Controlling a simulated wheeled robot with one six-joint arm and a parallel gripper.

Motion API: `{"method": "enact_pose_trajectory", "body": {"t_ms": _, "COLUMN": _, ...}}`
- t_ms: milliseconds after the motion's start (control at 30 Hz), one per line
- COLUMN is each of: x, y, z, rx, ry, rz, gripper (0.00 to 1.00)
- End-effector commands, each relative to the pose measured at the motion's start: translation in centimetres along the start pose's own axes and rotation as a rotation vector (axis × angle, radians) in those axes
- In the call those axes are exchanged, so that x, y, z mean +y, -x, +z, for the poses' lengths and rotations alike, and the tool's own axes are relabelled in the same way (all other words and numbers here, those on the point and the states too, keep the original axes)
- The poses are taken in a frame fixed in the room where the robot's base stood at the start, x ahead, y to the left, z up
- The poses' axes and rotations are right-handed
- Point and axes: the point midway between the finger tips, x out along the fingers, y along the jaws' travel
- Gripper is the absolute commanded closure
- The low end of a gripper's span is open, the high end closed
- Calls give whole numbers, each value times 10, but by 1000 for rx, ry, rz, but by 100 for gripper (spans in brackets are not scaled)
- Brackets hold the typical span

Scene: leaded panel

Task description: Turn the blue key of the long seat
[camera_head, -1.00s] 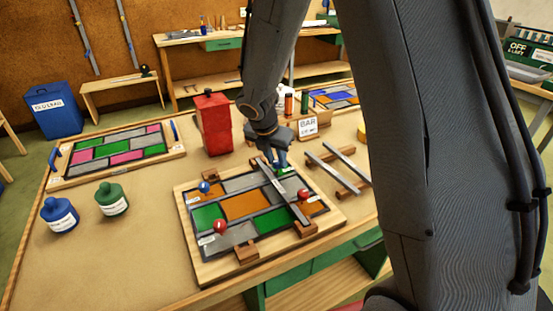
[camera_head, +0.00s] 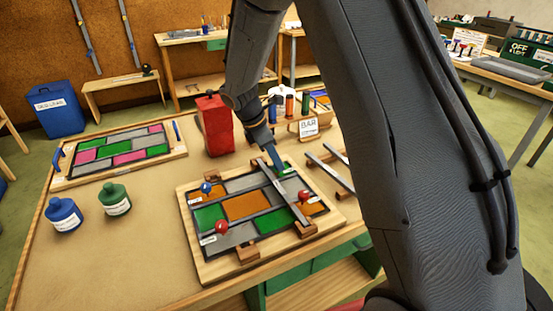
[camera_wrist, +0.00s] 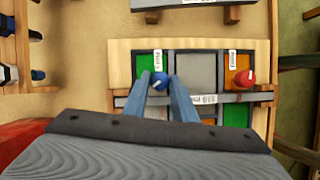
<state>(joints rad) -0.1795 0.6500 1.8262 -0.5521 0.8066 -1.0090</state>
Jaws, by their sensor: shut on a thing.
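The leaded panel (camera_head: 250,180) lies in its wooden frame on the table, with green, orange and grey panes; it also shows in the wrist view (camera_wrist: 195,70). A grey bar (camera_head: 283,190) lies across it on wooden blocks. My gripper (camera_head: 278,164) reaches down at the bar's far end. In the wrist view, its blue fingers (camera_wrist: 160,82) are shut on a blue key (camera_wrist: 159,80) beside the bar. The head view hides this key behind the fingers. Another blue key (camera_head: 206,188) and two red keys (camera_head: 221,227) (camera_head: 304,195) stand on the panel.
A red can (camera_head: 214,127) stands close behind the panel, left of my arm. Loose bars (camera_head: 330,171) lie to the right, near a "BAR" sign (camera_head: 308,127). Blue and green bottles (camera_head: 63,214) (camera_head: 115,199) stand left. The table's left front is clear.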

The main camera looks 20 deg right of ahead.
Motion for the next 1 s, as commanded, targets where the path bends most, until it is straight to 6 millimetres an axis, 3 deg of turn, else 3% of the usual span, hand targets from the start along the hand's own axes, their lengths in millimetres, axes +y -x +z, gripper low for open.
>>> {"method": "enact_pose_trajectory", "body": {"t_ms": 1000, "x": 7, "y": -2, "z": 4, "rx": 0, "ry": -895, "rz": -370, "gripper": 98}}
